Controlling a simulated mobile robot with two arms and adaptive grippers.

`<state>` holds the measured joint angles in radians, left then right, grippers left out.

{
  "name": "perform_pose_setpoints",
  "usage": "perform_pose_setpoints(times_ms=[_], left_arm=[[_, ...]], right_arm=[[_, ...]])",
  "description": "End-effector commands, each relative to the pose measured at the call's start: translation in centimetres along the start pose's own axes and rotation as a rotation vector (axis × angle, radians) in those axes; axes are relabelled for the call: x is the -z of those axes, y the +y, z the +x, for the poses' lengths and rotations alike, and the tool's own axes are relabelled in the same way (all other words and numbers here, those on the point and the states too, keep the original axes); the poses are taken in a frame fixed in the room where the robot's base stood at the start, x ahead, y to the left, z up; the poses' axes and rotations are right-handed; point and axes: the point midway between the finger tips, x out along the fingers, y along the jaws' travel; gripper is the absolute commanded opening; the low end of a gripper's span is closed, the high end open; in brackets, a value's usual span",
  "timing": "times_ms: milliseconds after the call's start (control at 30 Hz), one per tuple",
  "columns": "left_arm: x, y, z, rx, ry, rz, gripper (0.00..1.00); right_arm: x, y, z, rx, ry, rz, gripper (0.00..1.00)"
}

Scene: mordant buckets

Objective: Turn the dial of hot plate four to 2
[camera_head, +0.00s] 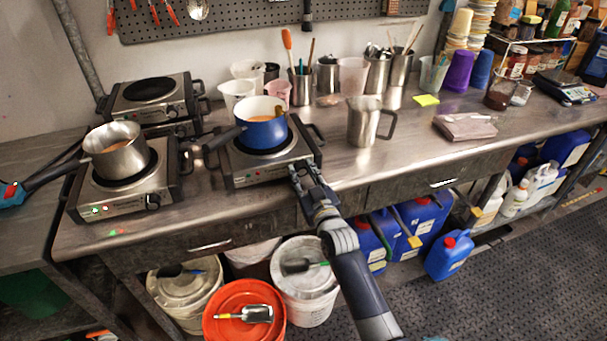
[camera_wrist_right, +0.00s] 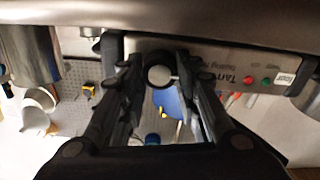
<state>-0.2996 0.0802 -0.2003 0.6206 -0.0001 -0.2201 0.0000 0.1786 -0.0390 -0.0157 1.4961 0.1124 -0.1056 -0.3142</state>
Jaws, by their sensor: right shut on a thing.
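The hot plate under the blue pot (camera_head: 262,130) has its front panel (camera_head: 265,174) facing me on the steel bench. My right gripper (camera_head: 301,171) is at the right end of this panel. In the right wrist view the picture is upside down, and the black round dial (camera_wrist_right: 159,75) sits between the two fingers of the right gripper. The right gripper is shut on the dial. A pale line on the dial points right in that view. The small label (camera_wrist_right: 285,78) near the panel's lights is too small to read. The head view hides the dial behind the fingers. My left gripper is not in view.
A hot plate (camera_head: 165,187) with a steel pan (camera_head: 120,158) stands to the left, and an empty hot plate (camera_head: 150,90) behind it. A steel jug (camera_head: 365,120) stands to the right. Buckets, including one with an orange lid (camera_head: 235,300), stand below the bench.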

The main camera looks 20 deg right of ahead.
Motion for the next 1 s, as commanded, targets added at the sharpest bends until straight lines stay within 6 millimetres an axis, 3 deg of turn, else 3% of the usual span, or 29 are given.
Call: perform_pose_setpoints(times_ms=[267,1000], left_arm=[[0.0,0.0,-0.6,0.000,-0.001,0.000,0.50],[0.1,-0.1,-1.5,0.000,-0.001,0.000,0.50]], right_arm=[[0.1,0.1,0.0,0.000,-0.001,0.155,0.06],[-0.1,0.2,0.0,-0.001,0.000,0.847,0.06]])
